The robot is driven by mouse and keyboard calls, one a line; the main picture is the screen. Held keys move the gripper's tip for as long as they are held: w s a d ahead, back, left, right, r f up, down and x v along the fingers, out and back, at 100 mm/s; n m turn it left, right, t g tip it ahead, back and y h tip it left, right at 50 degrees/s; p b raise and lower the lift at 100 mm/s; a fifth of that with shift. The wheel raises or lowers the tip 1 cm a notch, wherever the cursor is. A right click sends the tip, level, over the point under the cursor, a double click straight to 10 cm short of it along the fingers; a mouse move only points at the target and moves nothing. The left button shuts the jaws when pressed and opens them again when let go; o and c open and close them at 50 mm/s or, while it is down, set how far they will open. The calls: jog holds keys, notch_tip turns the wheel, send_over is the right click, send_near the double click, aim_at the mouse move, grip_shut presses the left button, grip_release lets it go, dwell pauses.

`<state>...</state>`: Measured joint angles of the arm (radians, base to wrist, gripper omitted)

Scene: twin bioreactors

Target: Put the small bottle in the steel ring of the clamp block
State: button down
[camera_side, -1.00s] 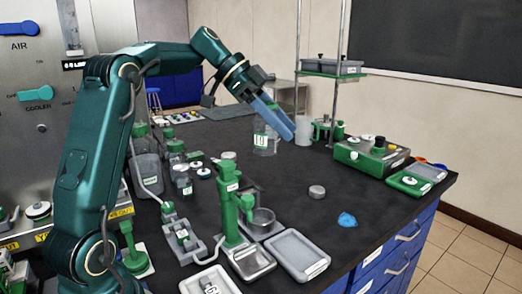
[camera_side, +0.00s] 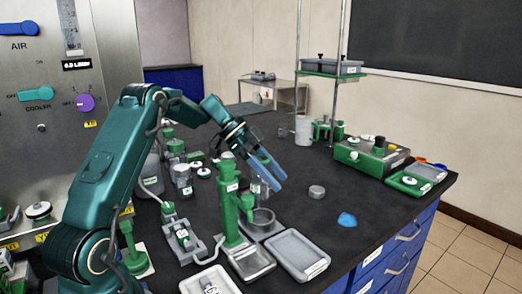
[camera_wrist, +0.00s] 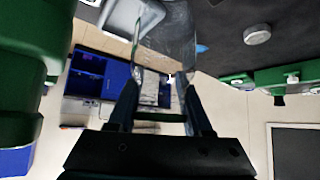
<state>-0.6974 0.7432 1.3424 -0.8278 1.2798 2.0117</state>
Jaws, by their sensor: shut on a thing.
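My gripper (camera_side: 268,174) is shut on the small clear bottle (camera_wrist: 165,38). In the wrist view the bottle sits between the fingertips, its far end cut off by the top edge. In the side view the bottle (camera_side: 259,191) is faint, partly hidden by the fingers and a green post. The clamp block (camera_side: 231,213) is that green upright post on a grey base. Its steel ring (camera_side: 264,217) juts out at the right of the post. The bottle appears above the ring and apart from it; exact alignment cannot be told.
A large green body (camera_wrist: 25,75) is close at the wrist view's left. A grey tray (camera_side: 297,254) lies in front of the clamp block. A round grey lid (camera_side: 317,192) and a blue scrap (camera_side: 347,220) lie to the right, with clear black bench around them.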

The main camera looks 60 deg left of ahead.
aim_at(273, 219)
notch_tip(273, 219, down, 9)
jog(key=shift+r, duration=0.1)
dwell(0.3)
jog(key=shift+c, duration=1.6)
grip_release()
jog(key=shift+f, duration=0.2)
jog(key=shift+r, duration=0.1)
jog(key=shift+a+r, duration=0.15)
jog(key=shift+r, duration=0.1)
jog(key=v, duration=1.1)
jog(key=shift+s+a+r, duration=0.15)
jog(key=shift+s+a, duration=0.05)
jog(key=shift+s, duration=0.05)
